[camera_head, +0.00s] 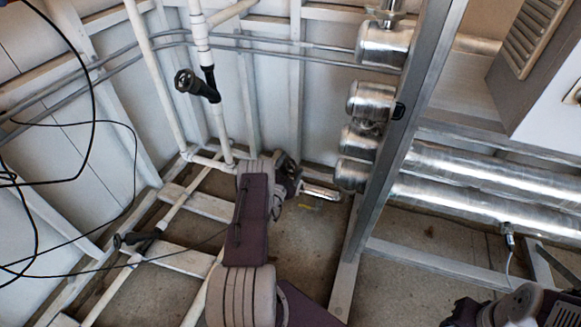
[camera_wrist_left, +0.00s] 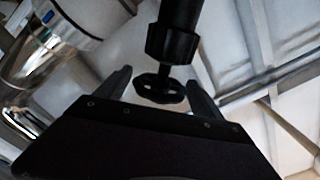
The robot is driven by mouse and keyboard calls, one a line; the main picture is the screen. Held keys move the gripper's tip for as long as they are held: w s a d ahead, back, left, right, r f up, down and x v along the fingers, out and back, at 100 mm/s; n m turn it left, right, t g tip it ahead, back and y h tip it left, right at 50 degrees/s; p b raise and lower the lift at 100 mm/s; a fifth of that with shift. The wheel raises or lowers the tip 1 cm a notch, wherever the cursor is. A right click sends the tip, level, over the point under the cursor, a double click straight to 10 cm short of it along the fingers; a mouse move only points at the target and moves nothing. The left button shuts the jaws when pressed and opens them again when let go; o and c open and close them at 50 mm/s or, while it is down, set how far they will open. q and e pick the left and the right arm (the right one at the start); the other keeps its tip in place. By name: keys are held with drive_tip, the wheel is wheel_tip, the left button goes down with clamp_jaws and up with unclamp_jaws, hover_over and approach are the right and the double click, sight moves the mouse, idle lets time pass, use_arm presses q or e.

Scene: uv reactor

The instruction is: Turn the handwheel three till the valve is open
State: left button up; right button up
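A black handwheel (camera_wrist_left: 160,90) on a black valve body (camera_wrist_left: 175,35) shows in the left wrist view. It lies between the two fingers of my left gripper (camera_wrist_left: 158,79), which is open with a gap on each side of the wheel. In the head view my left gripper (camera_head: 291,172) is low near the back wall, small and partly hidden by my arm. I cannot make out this handwheel there. Whether the valve is open cannot be told.
Another black valve with a handwheel (camera_head: 184,80) sits on a white upright pipe (camera_head: 203,45). A further black valve (camera_head: 128,239) is at the lower left. Shiny pipes (camera_head: 450,190) and a metal post (camera_head: 400,130) stand right of my left arm. Black cables hang at the left.

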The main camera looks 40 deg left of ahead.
sight(287, 172)
use_arm(q)
drive_tip(key=shift+s, duration=0.1)
drive_tip(key=p+v, duration=0.4)
drive_tip(key=v, duration=0.3)
drive_tip(key=shift+s+d+r, duration=0.15)
drive_tip(key=shift+s, duration=0.25)
drive_tip(key=shift+s+d+p, duration=0.2)
drive_tip(key=shift+s+p, duration=0.1)
drive_tip(key=shift+s, duration=0.2)
